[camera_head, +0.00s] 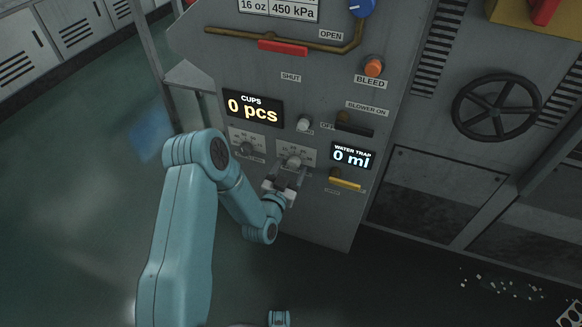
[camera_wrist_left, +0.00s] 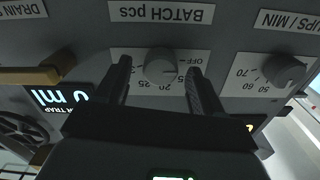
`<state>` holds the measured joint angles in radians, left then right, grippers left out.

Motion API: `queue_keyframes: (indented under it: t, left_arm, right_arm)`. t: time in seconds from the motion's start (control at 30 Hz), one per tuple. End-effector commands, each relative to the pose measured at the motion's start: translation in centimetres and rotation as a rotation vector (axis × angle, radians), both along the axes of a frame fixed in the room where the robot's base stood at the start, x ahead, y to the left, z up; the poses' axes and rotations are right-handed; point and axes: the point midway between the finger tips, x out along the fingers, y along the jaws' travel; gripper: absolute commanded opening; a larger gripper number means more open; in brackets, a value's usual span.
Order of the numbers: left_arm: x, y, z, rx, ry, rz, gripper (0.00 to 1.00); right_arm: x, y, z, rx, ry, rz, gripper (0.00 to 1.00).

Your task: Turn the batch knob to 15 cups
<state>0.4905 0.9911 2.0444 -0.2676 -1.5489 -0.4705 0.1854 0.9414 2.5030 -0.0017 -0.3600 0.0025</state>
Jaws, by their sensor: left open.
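The batch knob (camera_wrist_left: 161,66) is a grey round knob on a white scale plate under the label "BATCH pcs", which appears upside down in the left wrist view. Numbers such as 20 and 25 and an "OFF" mark show around it. I cannot tell which mark it points to. In the head view the batch knob (camera_head: 293,161) is on the lower panel, partly behind my gripper. My left gripper (camera_head: 287,178) is open in front of it. In the left wrist view its fingers (camera_wrist_left: 158,85) stand on either side of the knob, with gaps. My right gripper is out of view.
The cups display (camera_head: 252,108) reads "0 pcs". The water trap display (camera_head: 352,156) reads "0 ml". A handwheel (camera_head: 496,107) is at the right.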

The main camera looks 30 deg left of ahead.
Motion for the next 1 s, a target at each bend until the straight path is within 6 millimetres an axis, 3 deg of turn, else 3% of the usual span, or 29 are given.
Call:
queue_keyframes:
  t: [0.2, 0.4, 0.7, 1.0]
  left_arm:
    - [-0.1, 0.0, 0.0, 0.000, 0.000, 0.000, 0.68]
    - [-0.1, 0.0, 0.0, 0.000, 0.000, 0.000, 0.11]
    - [0.2, 0.1, -0.1, 0.030, 0.006, 0.000, 0.12]
    - [0.2, 0.0, -0.3, 0.208, 0.048, -0.002, 0.12]
  right_arm:
    - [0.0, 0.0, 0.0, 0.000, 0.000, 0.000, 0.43]
    - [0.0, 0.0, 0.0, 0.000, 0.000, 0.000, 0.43]
    - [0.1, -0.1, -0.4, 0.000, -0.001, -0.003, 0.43]
    - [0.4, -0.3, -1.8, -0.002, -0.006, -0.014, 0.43]
